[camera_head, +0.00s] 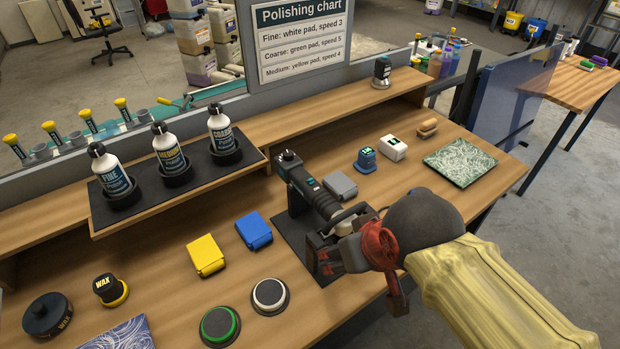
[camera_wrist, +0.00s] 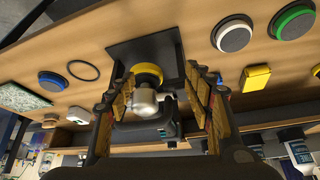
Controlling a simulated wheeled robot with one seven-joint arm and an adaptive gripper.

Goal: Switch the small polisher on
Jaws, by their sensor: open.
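The small polisher (camera_head: 322,200) has a long dark body with teal marks and stands on a black mat (camera_head: 292,232) mid-bench. Its upper end carries a small black knob-like part; I cannot make out whether it is switched on. My gripper (camera_head: 362,272) is over the polisher's near end and hides its head. In the wrist view my gripper (camera_wrist: 160,85) is open, one finger on each side. The polisher's silver head (camera_wrist: 147,103) and a yellow pad (camera_wrist: 149,76) show between the fingers; I cannot tell whether they touch.
A grey box (camera_head: 341,186) sits close right of the polisher. Bottles (camera_head: 168,150) stand on the raised shelf behind.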

